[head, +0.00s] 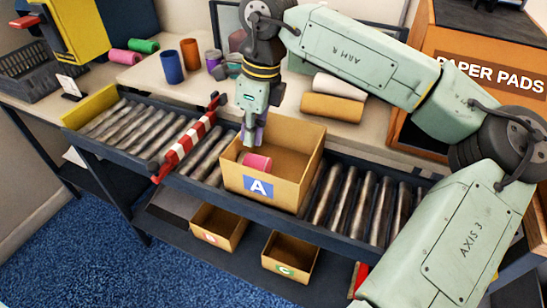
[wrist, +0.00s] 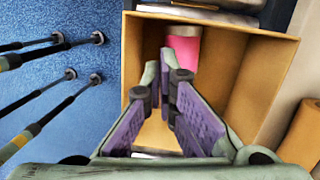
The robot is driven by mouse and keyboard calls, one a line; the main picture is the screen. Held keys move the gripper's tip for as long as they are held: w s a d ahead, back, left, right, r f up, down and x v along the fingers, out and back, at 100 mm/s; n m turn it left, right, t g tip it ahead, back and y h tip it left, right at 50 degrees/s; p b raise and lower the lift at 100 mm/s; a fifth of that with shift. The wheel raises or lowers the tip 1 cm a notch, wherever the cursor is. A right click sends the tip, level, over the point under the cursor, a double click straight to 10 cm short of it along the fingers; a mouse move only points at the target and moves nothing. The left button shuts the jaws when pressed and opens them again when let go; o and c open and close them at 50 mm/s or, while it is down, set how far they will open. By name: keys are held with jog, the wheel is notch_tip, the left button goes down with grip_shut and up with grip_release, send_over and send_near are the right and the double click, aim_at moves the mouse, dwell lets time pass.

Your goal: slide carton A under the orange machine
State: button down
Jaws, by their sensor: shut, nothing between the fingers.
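Carton A (head: 231,178) is an open brown box with a blue "A" label, standing on the roller conveyor at the middle of the head view. It holds a pink roll (head: 257,163). In the wrist view the carton (wrist: 270,75) and pink roll (wrist: 184,48) lie beyond my fingers. My gripper (head: 248,140) is shut and empty, pointing down at the carton's left side; its purple finger pads (wrist: 166,80) show over the opening. I cannot tell how deep the tips are. A yellow machine (head: 85,28) stands at the upper left, and an orange "PAPER PADS" cabinet (head: 490,75) at the right.
A red-and-white striped bar (head: 187,140) lies across the rollers left of carton A. A yellow stop plate (head: 90,105) closes the conveyor's left end. Two small cartons (head: 218,228) (head: 290,257) stand on the lower shelf. Rollers right of carton A are clear.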

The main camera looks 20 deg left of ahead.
jog(key=w+d+m+t+h, duration=0.1)
jog(key=w+d+h, duration=0.1)
jog(key=w+d, duration=0.25)
jog(key=p, duration=0.2)
send_over(298, 181)
jog(key=a, duration=0.4)
notch_tip(298, 181, down, 10)
jog(key=shift+r, duration=0.15)
jog(key=d+p, duration=0.1)
jog(key=d, duration=0.2)
jog(key=shift+d+p, duration=0.1)
jog(key=shift+p, duration=0.2)
jog(key=shift+d+f, duration=0.2)
jog(key=shift+d, duration=0.15)
